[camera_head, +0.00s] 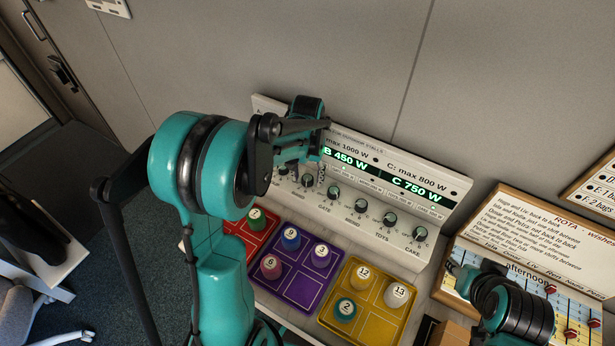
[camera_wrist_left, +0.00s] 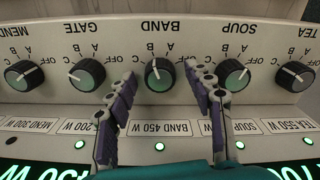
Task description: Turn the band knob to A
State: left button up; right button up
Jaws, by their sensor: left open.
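The band knob (camera_wrist_left: 158,73) is a round dark knob with a green-grey face and a white pointer, on the sloped panel (camera_wrist_left: 135,108). In the left wrist view, which shows the panel upside down, its pointer aims up and slightly left, near the B mark. My left gripper (camera_wrist_left: 160,76) is open, with one purple-padded finger on each side of the knob; I cannot tell whether they touch it. In the head view the band knob (camera_head: 307,180) is beside my left gripper (camera_head: 305,166), partly crowded by it. My right gripper (camera_head: 466,277) is at the lower right, its jaws unclear.
The gate knob (camera_wrist_left: 87,74) and soup knob (camera_wrist_left: 232,74) flank the band knob closely. The display (camera_head: 391,178) is above the knobs. Red, purple (camera_head: 325,288) and yellow (camera_head: 388,328) trays with numbered pieces lie in front. A rota board (camera_head: 532,230) stands right.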

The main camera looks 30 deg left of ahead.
pick_arm(q)
jog(key=c, duration=1.2)
jog(key=shift+o, duration=0.2)
jog(key=shift+m, duration=0.3)
jog(key=m, duration=0.3)
jog(key=shift+m, duration=2.1)
